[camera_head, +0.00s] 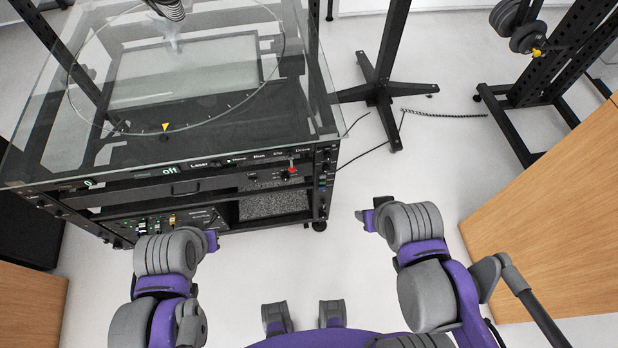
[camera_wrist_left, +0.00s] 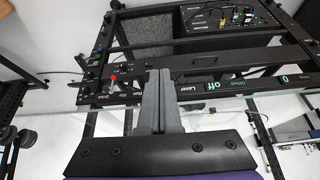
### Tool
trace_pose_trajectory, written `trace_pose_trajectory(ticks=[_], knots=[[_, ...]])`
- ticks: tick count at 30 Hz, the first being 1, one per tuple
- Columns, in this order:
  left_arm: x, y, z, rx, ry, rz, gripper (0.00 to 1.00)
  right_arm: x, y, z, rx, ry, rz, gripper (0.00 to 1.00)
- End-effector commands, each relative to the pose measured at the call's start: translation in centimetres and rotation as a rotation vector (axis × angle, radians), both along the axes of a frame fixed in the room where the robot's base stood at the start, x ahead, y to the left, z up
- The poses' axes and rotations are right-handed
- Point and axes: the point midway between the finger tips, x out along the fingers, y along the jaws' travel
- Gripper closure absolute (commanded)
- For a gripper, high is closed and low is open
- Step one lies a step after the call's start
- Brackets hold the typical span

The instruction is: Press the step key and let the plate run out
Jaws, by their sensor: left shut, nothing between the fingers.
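The control strip (camera_head: 190,168) runs along the front edge of the glass-topped turntable cabinet. Its small labels include Laser, Run and Drive; one between Run and Drive is too small to read surely. A red-topped lever (camera_head: 291,169) stands near its right end and also shows in the left wrist view (camera_wrist_left: 114,78). The round plate outline (camera_head: 222,118) has a yellow pointer (camera_head: 165,127) at its front. My left gripper (camera_wrist_left: 156,74) is shut and empty, its tips overlapping the strip in the wrist view; contact cannot be told. My right gripper (camera_head: 366,216) is mostly hidden, right of the cabinet.
The cabinet's glass top (camera_head: 85,155) overhangs its front. A lower rack panel (camera_head: 170,221) carries cables and switches. A black stand foot (camera_head: 383,92) and loose cable lie right of the cabinet. Wooden panels (camera_head: 545,210) bound the right. White floor between is clear.

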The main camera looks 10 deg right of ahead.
Motion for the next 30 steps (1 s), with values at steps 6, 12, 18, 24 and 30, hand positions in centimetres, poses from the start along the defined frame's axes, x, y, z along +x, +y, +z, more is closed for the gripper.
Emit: trace_pose_trajectory(ticks=[6,12,18,24,30], knots=[[0.0,0.0,0.0,0.000,0.000,0.000,1.00,0.0,0.0,0.0,0.000,0.000,0.000,0.50],[0.5,-0.4,-0.8,-0.014,-0.007,0.016,1.00,-0.2,0.0,-0.8,0.000,0.005,0.000,0.42],[4.6,-3.7,-6.1,-0.147,-0.076,0.164,1.00,-1.4,0.0,-5.9,0.000,0.027,0.000,0.42],[10.7,-11.1,-14.2,-0.433,-0.165,0.384,1.00,-2.0,0.0,-12.3,0.000,0.047,0.000,0.42],[14.3,-20.3,-23.3,-0.777,-0.168,0.578,1.00,-1.8,0.0,-18.7,0.000,0.069,0.000,0.42]])
